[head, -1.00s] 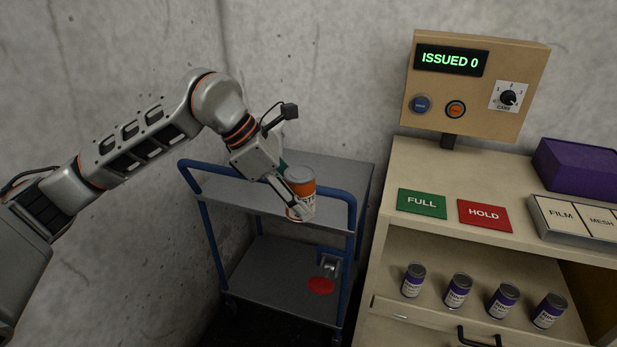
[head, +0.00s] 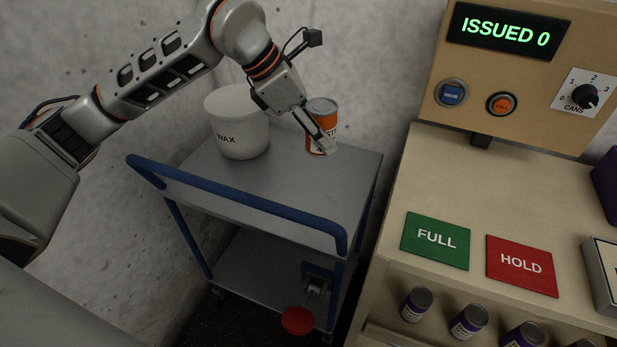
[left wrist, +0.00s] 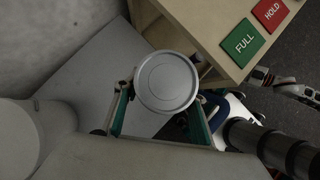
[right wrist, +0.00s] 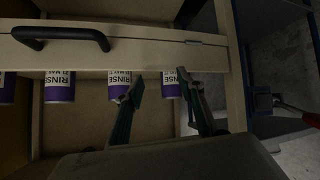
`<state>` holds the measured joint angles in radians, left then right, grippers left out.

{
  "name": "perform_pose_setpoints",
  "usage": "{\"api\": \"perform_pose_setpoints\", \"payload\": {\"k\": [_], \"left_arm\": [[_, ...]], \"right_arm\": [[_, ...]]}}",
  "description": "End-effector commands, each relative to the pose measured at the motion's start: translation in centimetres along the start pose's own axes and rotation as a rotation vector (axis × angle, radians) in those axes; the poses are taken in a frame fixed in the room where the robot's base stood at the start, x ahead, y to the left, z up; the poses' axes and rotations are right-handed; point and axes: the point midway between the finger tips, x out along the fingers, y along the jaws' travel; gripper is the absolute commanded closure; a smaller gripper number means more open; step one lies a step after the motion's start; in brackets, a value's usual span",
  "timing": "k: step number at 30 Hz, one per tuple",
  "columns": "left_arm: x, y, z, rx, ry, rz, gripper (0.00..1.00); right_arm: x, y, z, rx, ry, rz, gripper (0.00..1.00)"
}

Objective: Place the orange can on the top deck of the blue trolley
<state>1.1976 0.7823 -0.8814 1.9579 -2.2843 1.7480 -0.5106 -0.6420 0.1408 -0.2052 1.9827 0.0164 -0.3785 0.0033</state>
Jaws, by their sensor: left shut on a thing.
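The orange can (head: 322,108) is upright, with a white lower label, over the far right part of the blue trolley's grey top deck (head: 285,190). I cannot tell whether its base touches the deck. My left gripper (head: 324,143) is shut on the can and partly covers its left side. In the left wrist view the can's silver lid (left wrist: 167,82) sits between the green-edged fingers. My right gripper (right wrist: 160,78) is open and empty in the right wrist view, by the cabinet shelf; it is not in the head view.
A white WAX tub (head: 238,125) stands on the deck, left of the can. A blue handrail (head: 240,205) runs along the deck's near edge. The beige cabinet (head: 480,185) is at right, with several purple cans (head: 468,321) below. The deck's near middle is clear.

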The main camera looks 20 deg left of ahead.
Motion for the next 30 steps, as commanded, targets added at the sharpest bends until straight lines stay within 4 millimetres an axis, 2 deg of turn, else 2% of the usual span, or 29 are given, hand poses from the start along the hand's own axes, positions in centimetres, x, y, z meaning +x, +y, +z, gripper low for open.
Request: {"api": "perform_pose_setpoints", "payload": {"k": [6,15,19,26,30], "left_arm": [[4.6,-0.2,-3.0,-0.003,0.003,-0.007,0.96],[10.3,-0.1,-6.7,-0.002,0.002,-0.005,0.96],[11.7,-0.1,-7.6,-0.002,0.000,-0.002,0.96],[12.8,-0.1,-8.2,-0.001,0.000,-0.002,0.96],[14.6,-0.2,-9.4,-0.001,0.001,-0.005,0.96]], "right_arm": [[0.1,-0.3,0.9,-0.003,-0.012,-0.003,0.62],[0.5,0.1,0.0,-0.010,0.010,0.005,0.62],[0.7,0.4,-0.1,-0.013,0.012,0.009,0.62],[0.9,0.6,-0.2,-0.016,0.014,0.013,0.62],[1.0,0.5,0.3,-0.016,0.009,0.012,0.62]]}}
